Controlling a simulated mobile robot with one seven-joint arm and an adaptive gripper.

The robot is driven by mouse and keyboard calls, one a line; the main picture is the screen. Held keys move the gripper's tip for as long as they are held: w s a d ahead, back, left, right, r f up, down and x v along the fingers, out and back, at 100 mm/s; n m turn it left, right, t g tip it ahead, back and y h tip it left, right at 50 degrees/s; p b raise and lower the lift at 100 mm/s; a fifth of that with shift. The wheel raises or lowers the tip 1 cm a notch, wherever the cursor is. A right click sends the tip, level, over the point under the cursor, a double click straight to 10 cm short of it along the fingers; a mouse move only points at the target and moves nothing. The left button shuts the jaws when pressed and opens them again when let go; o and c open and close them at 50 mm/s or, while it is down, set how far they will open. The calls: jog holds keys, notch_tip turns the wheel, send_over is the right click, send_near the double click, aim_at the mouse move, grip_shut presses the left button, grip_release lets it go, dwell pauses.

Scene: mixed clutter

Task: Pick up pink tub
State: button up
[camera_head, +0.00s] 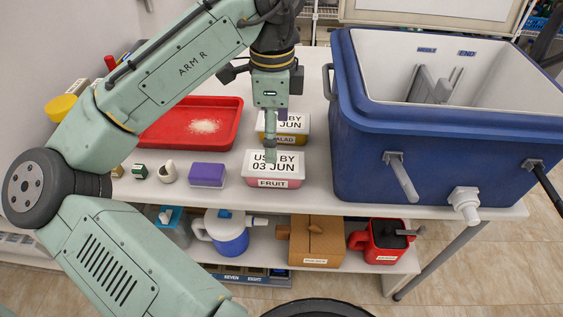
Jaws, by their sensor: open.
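The pink tub (273,182) is a small pink container with a white lid. The lid reads "USE BY 03 JUN" and the front label reads "FRUIT". It stands at the table's front edge, just left of the blue cooler. My gripper (271,155) is open and points down over the tub's lid, its finger covering part of the lid's lettering. I cannot tell whether the fingers touch the tub. A second tub, yellow and labelled "SALAD" (297,138), stands behind it and is partly hidden by my gripper.
A large blue cooler (430,150) fills the right of the table. A purple block (207,175) sits left of the pink tub. A red tray (165,137) with white grains lies behind. Below, a shelf holds a blue-white jug (228,238), a brown box (316,245) and a red can (384,247).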

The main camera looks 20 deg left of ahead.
aim_at(273, 165)
notch_tip(273, 165, down, 9)
jog(key=shift+a+f, duration=0.1)
jog(key=shift+a, duration=0.05)
dwell(0.4)
jog(key=shift+c, duration=0.2)
jog(key=c, duration=1.4)
jog(key=shift+r, duration=0.95)
jog(key=shift+s+r, duration=0.45)
jog(key=shift+r, duration=0.4)
jog(key=s+d, duration=0.2)
jog(key=s, duration=0.5)
jog(key=s+d+r+b, duration=0.1)
jog(key=s+d, duration=0.1)
jog(key=s, duration=0.5)
jog(key=shift+s+d+r, duration=0.25)
jog(key=shift+d+r, duration=0.05)
